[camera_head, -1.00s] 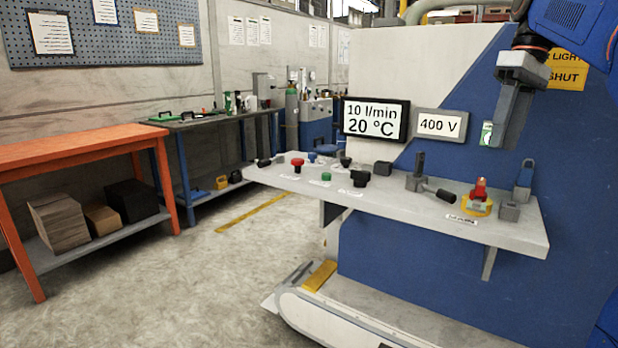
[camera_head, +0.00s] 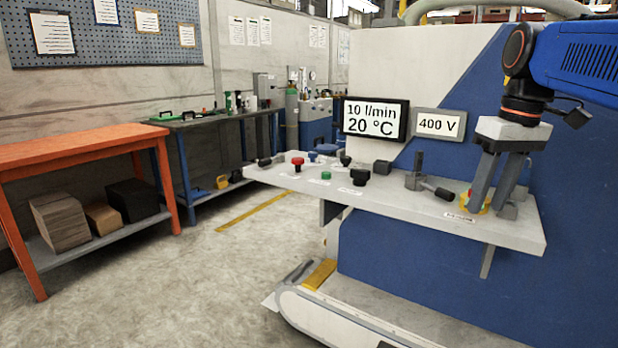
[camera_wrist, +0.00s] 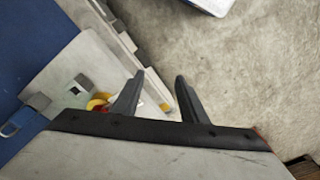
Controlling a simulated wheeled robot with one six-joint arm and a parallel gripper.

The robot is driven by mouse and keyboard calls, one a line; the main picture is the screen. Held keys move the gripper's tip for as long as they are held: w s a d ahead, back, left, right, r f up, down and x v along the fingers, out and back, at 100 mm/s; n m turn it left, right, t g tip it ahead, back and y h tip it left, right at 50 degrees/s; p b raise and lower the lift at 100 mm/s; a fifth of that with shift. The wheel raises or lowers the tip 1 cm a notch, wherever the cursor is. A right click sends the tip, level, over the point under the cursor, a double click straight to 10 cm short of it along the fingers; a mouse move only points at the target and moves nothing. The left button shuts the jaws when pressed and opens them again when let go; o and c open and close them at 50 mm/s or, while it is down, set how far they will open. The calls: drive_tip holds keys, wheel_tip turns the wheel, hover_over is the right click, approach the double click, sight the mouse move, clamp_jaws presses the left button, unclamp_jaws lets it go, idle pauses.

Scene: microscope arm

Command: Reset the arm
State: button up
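My gripper (camera_head: 485,208) points down over the right end of the grey control shelf (camera_head: 400,207). Its two dark fingers are apart with nothing held between them. In the head view the fingers partly hide a red switch on a yellow round base (camera_head: 463,201). In the wrist view the yellow base (camera_wrist: 97,102) with some red lies left of the open gripper (camera_wrist: 160,78), partly behind the left finger. Contact cannot be told. Left along the shelf are a dark upright lever (camera_head: 417,165), a dark handle (camera_head: 440,190), a black knob (camera_head: 360,177) and a red button (camera_head: 297,162).
Above the shelf are a flow and temperature display (camera_head: 375,119) and a 400 V display (camera_head: 438,124). A grey block (camera_head: 507,211) stands right beside the fingers. An orange workbench (camera_head: 80,145) stands at left, with open floor (camera_head: 200,285) between.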

drive_tip(key=s+a+f+m+t, duration=0.1)
drive_tip(key=s+f, duration=0.3)
drive_tip(key=f, duration=0.4)
drive_tip(key=s+a+f+m+t, duration=0.1)
drive_tip(key=s+a+f, duration=0.1)
drive_tip(key=s+f, duration=0.3)
drive_tip(key=s+a+f+m+t+h, duration=0.1)
drive_tip(key=s+f, duration=0.4)
drive_tip(key=f, duration=0.7)
drive_tip(key=shift+s+a+t, duration=0.2)
drive_tip(key=shift+a+t, duration=0.2)
